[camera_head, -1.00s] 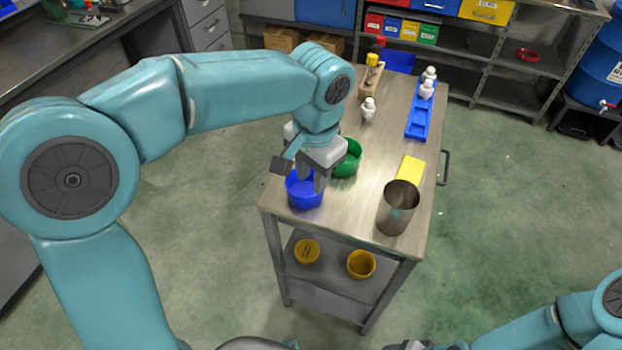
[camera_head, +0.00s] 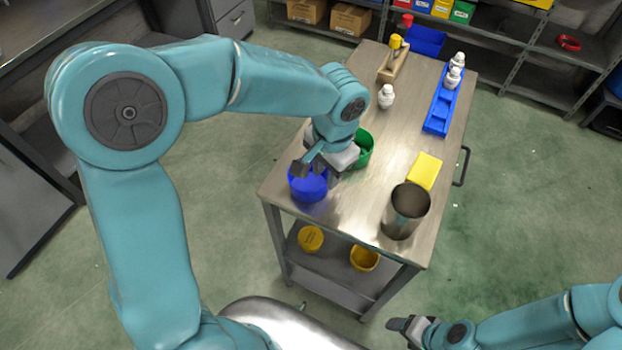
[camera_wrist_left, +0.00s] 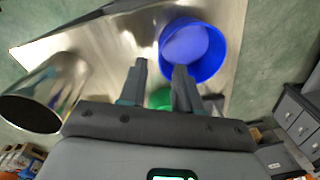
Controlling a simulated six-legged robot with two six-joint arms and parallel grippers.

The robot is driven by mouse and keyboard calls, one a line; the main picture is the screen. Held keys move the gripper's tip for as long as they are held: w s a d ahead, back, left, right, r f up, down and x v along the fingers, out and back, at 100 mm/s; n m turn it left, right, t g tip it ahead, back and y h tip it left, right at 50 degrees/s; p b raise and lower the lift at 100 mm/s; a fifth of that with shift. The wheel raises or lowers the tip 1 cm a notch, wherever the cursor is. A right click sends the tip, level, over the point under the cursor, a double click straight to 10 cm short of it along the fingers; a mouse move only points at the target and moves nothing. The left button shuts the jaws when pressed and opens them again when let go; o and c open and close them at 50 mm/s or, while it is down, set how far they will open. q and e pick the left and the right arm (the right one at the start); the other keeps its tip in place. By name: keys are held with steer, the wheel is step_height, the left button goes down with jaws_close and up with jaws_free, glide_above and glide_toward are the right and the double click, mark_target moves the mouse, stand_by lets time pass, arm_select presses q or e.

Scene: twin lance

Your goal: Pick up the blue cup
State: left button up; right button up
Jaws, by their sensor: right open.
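The blue cup (camera_head: 308,188) stands on the metal cart top near its left front corner; it also shows in the left wrist view (camera_wrist_left: 192,48). My left gripper (camera_head: 327,177) is just above and beside the blue cup, partly covering its rim in the head view. In the left wrist view its two fingers (camera_wrist_left: 159,82) are apart with nothing held, and one fingertip overlaps the cup's edge. Whether it touches the cup I cannot tell. My right gripper (camera_head: 402,325) is open and empty, low at the front, away from the cart.
A green cup (camera_head: 363,150) stands right behind the blue cup. A tall metal container (camera_head: 406,212) and a yellow block (camera_head: 424,171) are at the right. A white bottle (camera_head: 386,97), a blue tray (camera_head: 437,112) and a wooden holder (camera_head: 393,68) stand farther back. The cart's middle is clear.

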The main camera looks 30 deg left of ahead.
mark_target(323, 186)
arm_select(q)
steer(key=shift+f, duration=0.75)
steer(key=shift+s+a+f, duration=0.15)
steer(key=shift+a+f, duration=0.05)
steer(key=shift+f, duration=0.35)
steer(key=f, duration=0.5)
steer(key=shift+a+p, duration=0.2)
steer(key=shift+p, duration=0.1)
steer(key=shift+r, duration=0.1)
jaws_close()
